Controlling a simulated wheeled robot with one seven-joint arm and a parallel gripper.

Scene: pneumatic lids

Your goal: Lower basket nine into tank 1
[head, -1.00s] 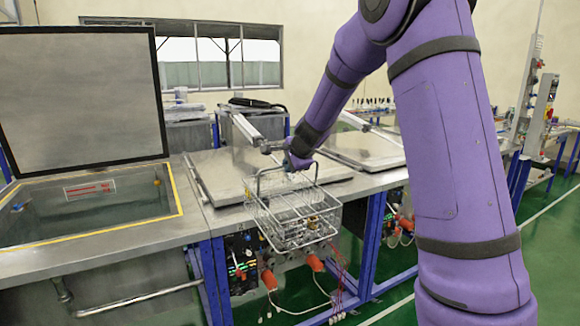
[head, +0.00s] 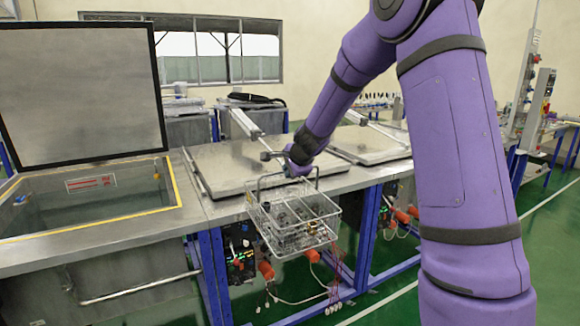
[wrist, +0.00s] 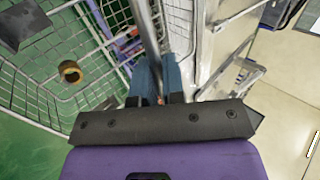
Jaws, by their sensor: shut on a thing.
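A wire basket (head: 296,226) hangs from my gripper (head: 298,168) in the head view, in front of the bench edge and right of the open tank. My gripper is shut on the basket's handle. In the wrist view the blue fingers of my gripper (wrist: 160,82) close on the handle bar, and the basket mesh (wrist: 60,75) spreads to the left with a brass ring and a dark block in it. The open tank (head: 90,205) at the left has a yellow rim and its lid (head: 80,95) stands raised. No number is readable on basket or tank.
Two closed metal lids (head: 240,165) and (head: 365,143) lie on the bench right of the open tank, with lid arms on them. Hoses, orange connectors and panels sit below the bench edge. Green floor lies open at the right.

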